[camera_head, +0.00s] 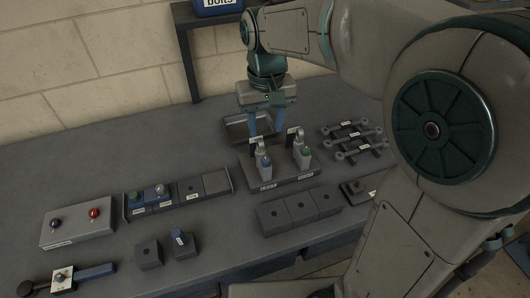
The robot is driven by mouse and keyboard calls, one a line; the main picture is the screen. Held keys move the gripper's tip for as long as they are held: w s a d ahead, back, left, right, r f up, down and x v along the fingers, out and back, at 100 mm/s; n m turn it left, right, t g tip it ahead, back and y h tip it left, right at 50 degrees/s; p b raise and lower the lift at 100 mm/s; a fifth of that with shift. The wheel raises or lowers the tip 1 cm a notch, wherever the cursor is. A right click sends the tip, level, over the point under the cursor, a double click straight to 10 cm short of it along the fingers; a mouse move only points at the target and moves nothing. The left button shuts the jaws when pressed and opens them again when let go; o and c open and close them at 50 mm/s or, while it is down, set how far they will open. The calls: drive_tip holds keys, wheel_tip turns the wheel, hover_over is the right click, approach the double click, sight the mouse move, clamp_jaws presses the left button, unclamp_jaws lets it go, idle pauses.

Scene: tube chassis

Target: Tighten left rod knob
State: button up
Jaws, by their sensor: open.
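A dark chassis stand (284,183) with labels on its front edge sits at the middle of the workbench. Two short upright rod assemblies stand on it: the left one (264,166) has grey and blue parts, and the right one (303,158) shows a green part. The exact shape of the left knob is too small to tell. My gripper (265,130) points down with its two blue fingers apart and nothing seen between them. In the picture its fingertips are just above the left rod assembly; I cannot tell whether they touch it.
A shallow tray (238,133) lies behind the stand. Several wrenches (352,140) lie on a rack at right. A compartment holder (178,208), a button box (77,222) and dark blocks (300,212) stand around. Bare bench (90,180) shows at left.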

sight(266, 160)
wheel_tip(266, 160, down, 10)
drive_tip(key=shift+f, duration=0.25)
clamp_jaws()
